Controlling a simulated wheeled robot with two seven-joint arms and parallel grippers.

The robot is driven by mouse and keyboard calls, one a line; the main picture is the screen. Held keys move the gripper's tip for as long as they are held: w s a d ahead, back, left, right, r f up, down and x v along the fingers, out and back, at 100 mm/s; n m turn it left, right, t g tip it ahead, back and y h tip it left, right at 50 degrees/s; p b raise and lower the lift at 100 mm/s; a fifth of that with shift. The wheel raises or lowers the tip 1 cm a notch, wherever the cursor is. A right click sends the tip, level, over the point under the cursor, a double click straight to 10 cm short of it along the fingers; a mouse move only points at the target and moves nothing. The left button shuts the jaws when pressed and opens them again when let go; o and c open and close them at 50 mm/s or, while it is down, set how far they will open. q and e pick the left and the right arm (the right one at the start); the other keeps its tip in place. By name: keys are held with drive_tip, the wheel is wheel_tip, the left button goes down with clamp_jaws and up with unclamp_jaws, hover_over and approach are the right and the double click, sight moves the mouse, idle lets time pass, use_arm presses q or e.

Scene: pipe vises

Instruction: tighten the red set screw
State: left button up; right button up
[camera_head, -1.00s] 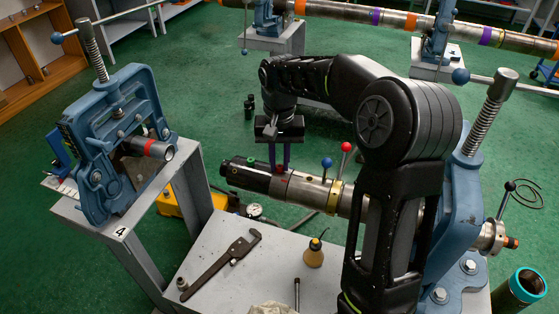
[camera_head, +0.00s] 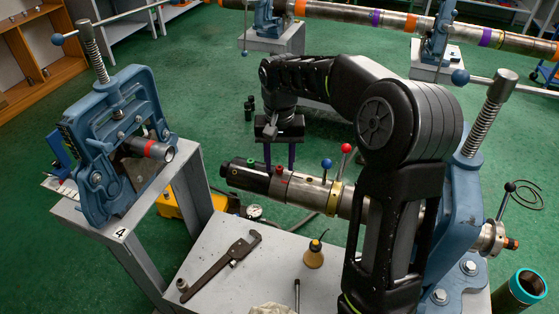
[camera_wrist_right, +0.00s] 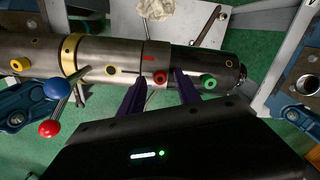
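The red set screw (camera_wrist_right: 160,77) is a small red knob on the side of a horizontal metal pipe tool (camera_wrist_right: 105,57); it also shows in the head view (camera_head: 279,169). A short red mark is on the collar beside it. My right gripper (camera_wrist_right: 159,84) is open, with one purple finger on each side of the red screw and a gap to each. In the head view my right gripper (camera_head: 279,160) hangs over the pipe from its far side. My left gripper is not in view.
A green screw (camera_wrist_right: 208,82) sits close beside the right finger. A blue-knobbed lever (camera_wrist_right: 58,88) and red-knobbed lever (camera_wrist_right: 49,128) stick out from the pipe. A blue vise (camera_head: 115,140) stands left.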

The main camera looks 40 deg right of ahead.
sight(280, 167)
wheel_tip(280, 167, up, 8)
drive_tip(key=shift+f+b, duration=0.2)
drive_tip(key=shift+b, duration=0.15)
